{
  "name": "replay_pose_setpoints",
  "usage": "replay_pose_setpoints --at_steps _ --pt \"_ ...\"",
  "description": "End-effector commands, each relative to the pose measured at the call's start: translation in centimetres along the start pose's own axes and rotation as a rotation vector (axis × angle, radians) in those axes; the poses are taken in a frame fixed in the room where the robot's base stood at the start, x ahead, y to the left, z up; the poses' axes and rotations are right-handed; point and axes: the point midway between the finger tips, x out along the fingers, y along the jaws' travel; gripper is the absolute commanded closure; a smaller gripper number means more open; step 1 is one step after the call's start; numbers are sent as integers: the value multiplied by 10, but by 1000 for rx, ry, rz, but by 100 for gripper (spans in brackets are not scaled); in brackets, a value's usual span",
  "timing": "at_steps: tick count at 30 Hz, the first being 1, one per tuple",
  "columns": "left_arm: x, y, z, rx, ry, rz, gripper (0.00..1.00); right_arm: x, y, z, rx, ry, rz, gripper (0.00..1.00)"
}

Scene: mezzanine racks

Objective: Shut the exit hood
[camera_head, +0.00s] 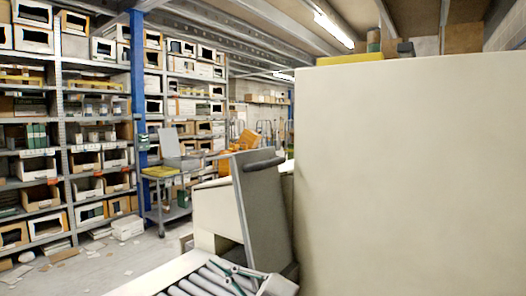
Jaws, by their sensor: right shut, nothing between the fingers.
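The exit hood (262,212) is a grey panel standing up, leaning slightly, beside the large cream machine housing. Below and in front of the hood is a roller conveyor (187,287) with grey rollers. My left gripper is not in view.
The large cream housing (415,170) fills the right side and blocks the view behind it. Shelving racks (60,130) with many boxes stand at the left. A grey cart (168,213) stands at the back. Papers litter the floor at left; open floor lies between.

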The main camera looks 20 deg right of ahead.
Motion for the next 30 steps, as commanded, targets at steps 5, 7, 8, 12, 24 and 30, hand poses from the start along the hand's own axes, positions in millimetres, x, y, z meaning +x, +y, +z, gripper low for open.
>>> replay_pose_setpoints --at_steps 5,7,8,12,24,30 --pt "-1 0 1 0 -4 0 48 26 46 -31 -170 127 -127 100" --pt "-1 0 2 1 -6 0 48 30 63 -37 -231 150 -183 100" --pt "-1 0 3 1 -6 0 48 32 72 -39 -258 156 -206 100" --pt "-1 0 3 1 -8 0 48 32 114 -40 -376 142 -313 100" --pt "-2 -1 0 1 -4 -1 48 -18 283 -18 -587 -158 -472 100" --pt "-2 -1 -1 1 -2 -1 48 -44 335 -13 -600 -275 -468 100"
